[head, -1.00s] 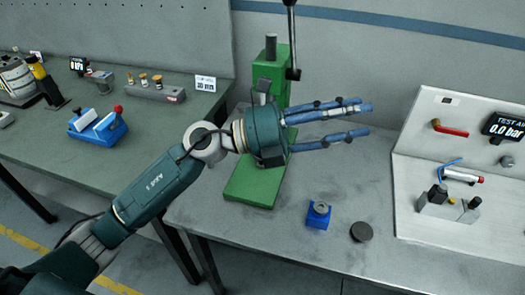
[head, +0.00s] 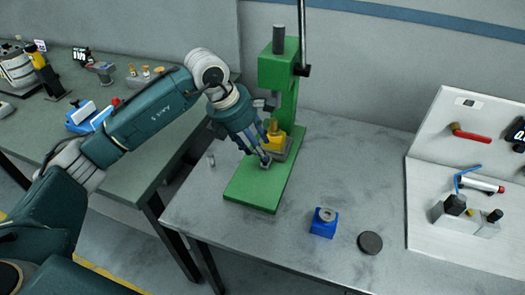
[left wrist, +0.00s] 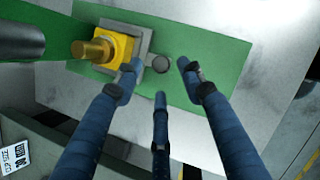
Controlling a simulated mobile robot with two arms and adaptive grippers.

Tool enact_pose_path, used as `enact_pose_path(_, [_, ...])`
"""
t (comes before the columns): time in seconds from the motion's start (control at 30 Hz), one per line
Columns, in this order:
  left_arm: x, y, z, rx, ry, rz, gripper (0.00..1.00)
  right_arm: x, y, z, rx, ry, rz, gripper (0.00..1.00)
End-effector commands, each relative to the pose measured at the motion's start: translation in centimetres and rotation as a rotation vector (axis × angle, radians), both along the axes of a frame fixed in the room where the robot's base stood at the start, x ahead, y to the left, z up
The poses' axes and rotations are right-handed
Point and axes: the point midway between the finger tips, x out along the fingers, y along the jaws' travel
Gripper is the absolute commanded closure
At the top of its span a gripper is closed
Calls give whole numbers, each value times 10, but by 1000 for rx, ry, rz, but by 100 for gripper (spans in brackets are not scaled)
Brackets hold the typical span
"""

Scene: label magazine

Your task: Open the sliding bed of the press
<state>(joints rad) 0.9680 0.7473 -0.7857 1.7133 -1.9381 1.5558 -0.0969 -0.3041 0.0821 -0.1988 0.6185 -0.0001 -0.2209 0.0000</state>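The green press (head: 288,105) stands on the grey table with its column upright and its base towards me. Its sliding bed (head: 293,150) is a grey plate carrying a yellow block with a brass-coloured cylinder (head: 273,127). My left gripper (head: 262,160) points down at the bed's front. My right gripper is out of view.
A blue block with a grey ring (head: 323,222) and a dark disc (head: 370,242) lie right of the press base. A test panel (head: 430,170) stands at the right. A green-topped bench (head: 60,120) with parts is at the left.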

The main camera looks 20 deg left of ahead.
Motion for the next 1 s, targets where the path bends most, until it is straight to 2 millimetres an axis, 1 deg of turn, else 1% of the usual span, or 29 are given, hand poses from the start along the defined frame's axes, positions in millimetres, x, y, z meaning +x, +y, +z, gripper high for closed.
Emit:
enact_pose_path(0.1, [4,-6,-18,-1,4,0,60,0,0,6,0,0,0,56])
enact_pose_path(0.23, [8,-10,-31,-2,2,-1,60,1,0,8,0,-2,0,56])
enact_pose_path(0.4, [10,-12,-38,-1,0,-1,60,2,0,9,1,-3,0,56])
enact_pose_path(0.6, [11,-12,-38,-1,0,-1,60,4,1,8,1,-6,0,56])
enact_pose_path(0.63, [10,-12,-38,-1,0,-1,62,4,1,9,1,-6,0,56])
enact_pose_path(0.7, [10,-12,-38,-1,0,-1,76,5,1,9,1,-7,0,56])
enact_pose_path(0.77, [10,-12,-38,-2,-1,-1,88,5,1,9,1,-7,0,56])
enact_pose_path(0.8, [10,-12,-38,-2,-1,-1,96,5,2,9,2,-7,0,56])
enact_pose_path(0.83, [10,-12,-38,-2,-1,-1,100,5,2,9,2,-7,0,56])
enact_pose_path(1.0, [11,-12,-37,-2,-2,-1,100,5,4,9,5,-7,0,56])
